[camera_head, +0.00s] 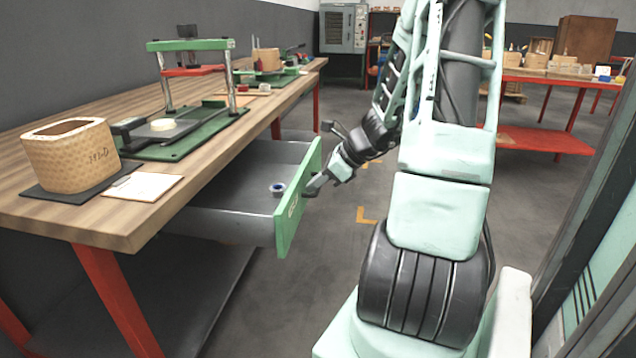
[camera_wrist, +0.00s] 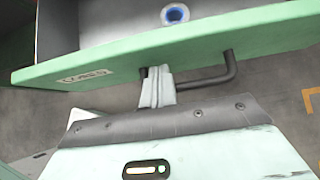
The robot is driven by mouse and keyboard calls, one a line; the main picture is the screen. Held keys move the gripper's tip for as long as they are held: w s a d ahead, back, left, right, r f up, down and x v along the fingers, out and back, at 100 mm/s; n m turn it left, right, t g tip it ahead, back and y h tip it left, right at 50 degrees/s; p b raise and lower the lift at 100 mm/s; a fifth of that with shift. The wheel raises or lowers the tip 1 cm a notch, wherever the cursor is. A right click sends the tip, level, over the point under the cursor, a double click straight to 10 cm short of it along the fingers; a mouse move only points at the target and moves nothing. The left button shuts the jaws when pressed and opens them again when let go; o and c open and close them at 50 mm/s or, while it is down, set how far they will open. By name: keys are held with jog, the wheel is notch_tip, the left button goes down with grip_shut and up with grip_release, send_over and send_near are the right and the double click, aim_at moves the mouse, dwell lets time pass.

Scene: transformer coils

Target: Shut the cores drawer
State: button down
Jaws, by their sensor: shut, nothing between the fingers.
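The cores drawer (camera_head: 232,212) hangs open under the wooden workbench, grey inside with a green front panel (camera_head: 297,200). A blue-rimmed ring (camera_head: 277,189) lies inside it; it also shows in the wrist view (camera_wrist: 175,14). In the wrist view the green front (camera_wrist: 180,42) carries a label (camera_wrist: 87,75) and a dark bar handle (camera_wrist: 232,68). My gripper (camera_head: 312,186) is at the outer face of the front. In the wrist view its fingers (camera_wrist: 159,72) are closed together at the handle, overlapping it; whether they touch the panel I cannot tell.
The workbench (camera_head: 225,140) holds a tan coil (camera_head: 70,155), a white sheet (camera_head: 144,187) and a green press (camera_head: 185,130). Its red leg (camera_head: 118,300) stands near the drawer. Floor right of the drawer front is open.

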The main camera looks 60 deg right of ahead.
jog(key=shift+w, duration=0.1)
jog(key=p, duration=0.1)
send_over(243, 199)
jog(key=shift+w, duration=0.1)
dwell(0.4)
dwell(0.4)
